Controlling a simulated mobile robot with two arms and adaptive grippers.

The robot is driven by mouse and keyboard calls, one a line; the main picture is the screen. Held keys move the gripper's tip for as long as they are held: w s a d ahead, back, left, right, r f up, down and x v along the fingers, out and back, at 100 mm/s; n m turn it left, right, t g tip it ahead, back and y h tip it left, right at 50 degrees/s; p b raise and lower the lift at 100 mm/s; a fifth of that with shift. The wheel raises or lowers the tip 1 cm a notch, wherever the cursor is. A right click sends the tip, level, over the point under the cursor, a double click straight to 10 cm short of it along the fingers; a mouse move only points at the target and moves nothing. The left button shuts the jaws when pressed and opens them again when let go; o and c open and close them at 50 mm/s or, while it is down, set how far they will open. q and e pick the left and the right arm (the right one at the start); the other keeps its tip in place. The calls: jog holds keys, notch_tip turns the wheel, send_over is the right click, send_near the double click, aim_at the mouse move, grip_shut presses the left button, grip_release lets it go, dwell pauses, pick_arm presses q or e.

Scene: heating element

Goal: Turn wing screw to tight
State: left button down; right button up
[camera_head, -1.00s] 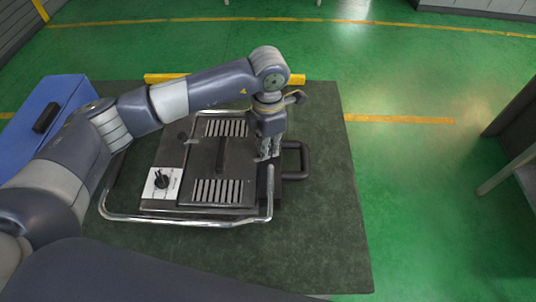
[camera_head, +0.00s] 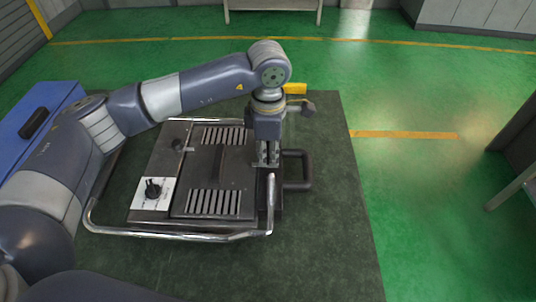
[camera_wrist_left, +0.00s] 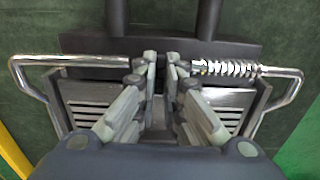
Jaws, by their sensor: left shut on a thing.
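The heating element is a dark box with slotted vents (camera_head: 214,202) and a bent metal tube frame (camera_head: 160,234), on a dark mat. My left gripper (camera_head: 267,163) points down at the unit's right edge, beside the dark handle loop. Its fingers are close together on the wing screw, which the fingertips hide in both views. In the left wrist view the fingertips (camera_wrist_left: 160,67) meet at the edge of the unit, with a narrow gap between them. My right gripper is not in view.
A black knob (camera_head: 153,188) sits on a white plate at the unit's left. The dark handle loop (camera_head: 305,170) sticks out at the right. A coil spring (camera_wrist_left: 228,68) shows on the tube. A blue case (camera_head: 35,118) stands at the left. The mat (camera_head: 330,235) is clear at the right.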

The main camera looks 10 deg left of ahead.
aim_at(268, 158)
pick_arm(q)
jog(key=shift+r, duration=0.15)
jog(key=c, duration=1.7)
grip_release()
notch_tip(268, 158, up, 12)
jog(key=shift+f, duration=0.1)
